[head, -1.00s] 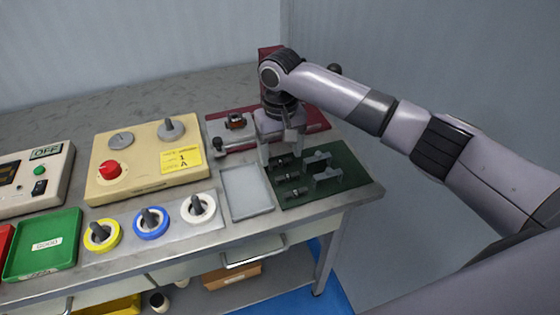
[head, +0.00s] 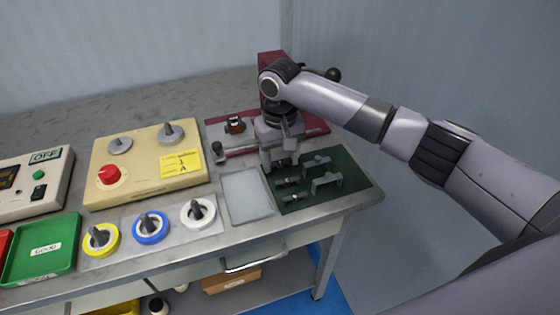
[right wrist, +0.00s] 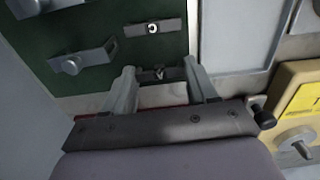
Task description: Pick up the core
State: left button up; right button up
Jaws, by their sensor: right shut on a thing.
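A small dark grey core (right wrist: 160,74) sits between the fingertips of my right gripper (right wrist: 162,80) in the right wrist view, with a finger at each end. In the head view my right gripper (head: 281,162) points down at the back left of the dark green mat (head: 350,171) and mostly hides that core. I cannot tell whether the core is clear of the mat. Similar small parts lie on the mat in front of the gripper, one (head: 287,182) just nearer and another (head: 294,196) at the front. My left gripper is not in view.
Two grey brackets (head: 326,181) stand on the mat, right of the gripper. A pale empty tray (head: 246,195) lies to the left. A dark red fixture (head: 315,124) stands behind. White, blue and yellow spools (head: 151,228) and a beige control box (head: 140,180) are farther left.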

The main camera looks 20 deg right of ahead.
aim_at(280, 162)
notch_tip(280, 162, up, 19)
jog(key=p, duration=0.1)
jog(key=shift+f, duration=0.1)
dwell(0.3)
